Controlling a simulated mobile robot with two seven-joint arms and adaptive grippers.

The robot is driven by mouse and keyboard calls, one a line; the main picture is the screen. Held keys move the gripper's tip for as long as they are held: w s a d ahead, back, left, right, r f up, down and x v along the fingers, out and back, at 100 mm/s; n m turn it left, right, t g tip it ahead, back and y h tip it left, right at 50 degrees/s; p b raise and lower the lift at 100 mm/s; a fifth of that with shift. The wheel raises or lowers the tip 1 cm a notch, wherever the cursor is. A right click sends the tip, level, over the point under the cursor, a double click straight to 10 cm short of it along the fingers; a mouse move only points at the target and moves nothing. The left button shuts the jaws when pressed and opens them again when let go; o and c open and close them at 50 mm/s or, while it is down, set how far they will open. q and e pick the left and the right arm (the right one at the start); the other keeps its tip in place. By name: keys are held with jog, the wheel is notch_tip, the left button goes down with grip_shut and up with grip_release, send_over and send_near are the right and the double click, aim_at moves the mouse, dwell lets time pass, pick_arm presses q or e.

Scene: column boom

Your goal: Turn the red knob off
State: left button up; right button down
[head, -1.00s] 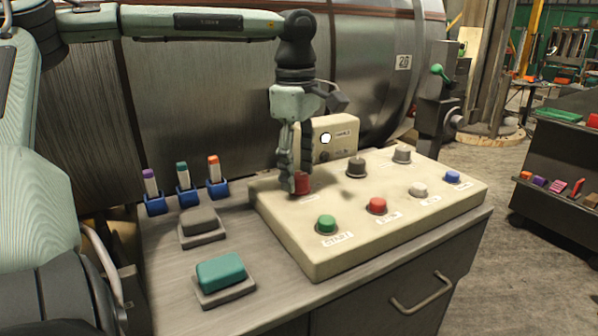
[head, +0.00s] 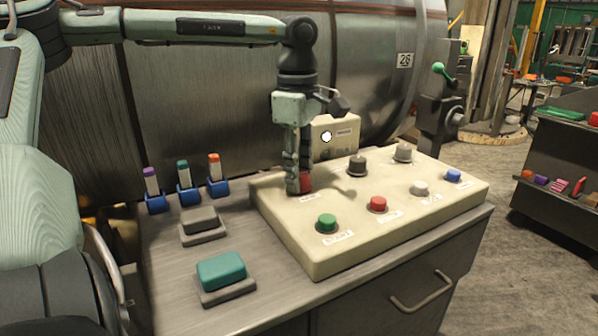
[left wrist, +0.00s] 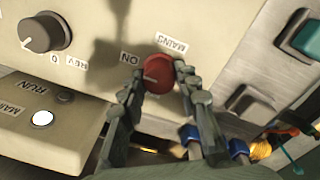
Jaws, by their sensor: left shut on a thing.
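The red knob (head: 306,184) stands at the back left of the cream control panel (head: 350,232). In the left wrist view the knob (left wrist: 160,74) sits between my two fingers, with a label reading ON to its left and another label above. A pale pointer line shows on the left part of its face. My left gripper (head: 297,187) reaches down from above and is shut on the knob; its fingers (left wrist: 163,84) hide part of the knob's sides. A white lamp (head: 326,137) on the box behind is lit. My right gripper is out of view.
The panel also bears a dark knob (head: 357,166), a grey knob (head: 402,153), and green (head: 327,222), red (head: 378,204), white (head: 420,188) and blue (head: 453,176) buttons. Blue holders with markers (head: 187,196) and two blocks, teal (head: 221,270) and grey (head: 201,220), stand left on the bench.

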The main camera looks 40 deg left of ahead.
pick_arm(q)
jog(key=shift+f+n+b, duration=0.1)
jog(key=shift+n+b, duration=0.75)
jog(key=shift+n, duration=0.35)
jog(key=n+b, duration=0.2)
jog(key=n, duration=0.2)
jog(key=shift+n, duration=0.3)
jog(key=n+b, duration=0.2)
jog(key=n, duration=0.3)
jog(key=shift+d+n+g+b, duration=0.1)
jog(key=shift+n+g+b, duration=0.45)
jog(key=shift+n, duration=2.35)
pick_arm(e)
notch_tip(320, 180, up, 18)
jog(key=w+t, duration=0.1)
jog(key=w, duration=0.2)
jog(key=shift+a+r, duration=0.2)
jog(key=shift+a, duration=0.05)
pick_arm(q)
jog(key=shift+t, duration=0.25)
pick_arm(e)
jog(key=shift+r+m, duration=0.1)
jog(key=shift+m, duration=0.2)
pick_arm(q)
jog(key=o, duration=1.2)
jog(key=shift+c, duration=0.2)
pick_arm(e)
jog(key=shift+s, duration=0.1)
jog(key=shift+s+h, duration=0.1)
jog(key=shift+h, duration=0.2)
